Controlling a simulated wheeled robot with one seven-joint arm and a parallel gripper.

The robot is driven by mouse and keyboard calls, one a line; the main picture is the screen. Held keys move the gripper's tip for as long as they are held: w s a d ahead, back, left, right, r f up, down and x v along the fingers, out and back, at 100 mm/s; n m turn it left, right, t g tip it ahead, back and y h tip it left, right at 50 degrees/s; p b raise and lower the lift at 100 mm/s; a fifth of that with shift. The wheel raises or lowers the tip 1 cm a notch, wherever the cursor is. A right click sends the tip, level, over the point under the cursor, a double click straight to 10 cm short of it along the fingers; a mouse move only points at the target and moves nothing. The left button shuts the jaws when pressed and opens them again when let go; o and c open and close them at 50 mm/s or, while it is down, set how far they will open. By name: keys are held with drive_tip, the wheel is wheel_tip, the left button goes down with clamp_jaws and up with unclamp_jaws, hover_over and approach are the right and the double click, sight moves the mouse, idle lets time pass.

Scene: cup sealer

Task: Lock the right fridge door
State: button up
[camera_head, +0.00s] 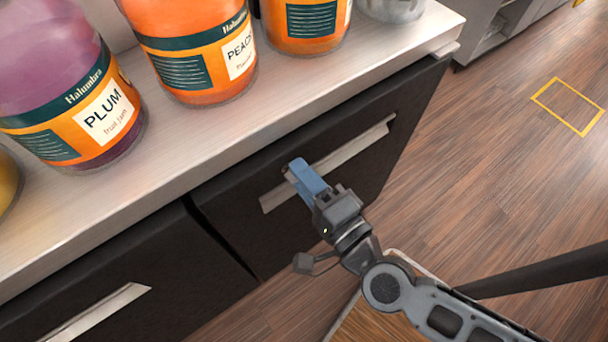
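The right fridge door (385,150) is a dark panel under the light countertop, with a long pale metal handle (350,158). It looks closed. My gripper (299,170) has blue fingers and is in front of this door, with its tips over the left half of the handle, close to the door's upper part. A small dark, reddish spot shows by the fingertips, and I cannot tell if it is a lock or key. The fingers overlap in this view, so I cannot tell whether they are open, shut or touching the door.
The left door (150,285), with its own handle (100,312), is separated from it by a narrow gap. Large jam jars, including plum (75,100) and peach (195,50), stand on the countertop (200,150). The wooden floor (480,190) at right is clear, with a yellow marked rectangle (551,114).

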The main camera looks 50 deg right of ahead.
drive_tip(key=b+v, duration=0.1)
drive_tip(key=v, duration=0.7)
drive_tip(key=shift+b, duration=0.4)
drive_tip(key=s+r+n+g+y, duration=0.1)
drive_tip(key=s+r+n, duration=0.1)
drive_tip(key=n, duration=0.5)
drive_tip(key=s+d+r+n+y, duration=0.1)
drive_tip(key=s+r+n+y, duration=0.1)
drive_tip(key=s+n, duration=0.2)
drive_tip(key=s+r+n+g+y, duration=0.1)
drive_tip(key=s+n, duration=0.3)
drive_tip(key=n, duration=0.6)
drive_tip(key=shift+d+r+g+y, duration=0.2)
drive_tip(key=shift+r+g+y, duration=0.1)
drive_tip(key=shift+r, duration=0.6)
drive_tip(key=shift+s, duration=0.1)
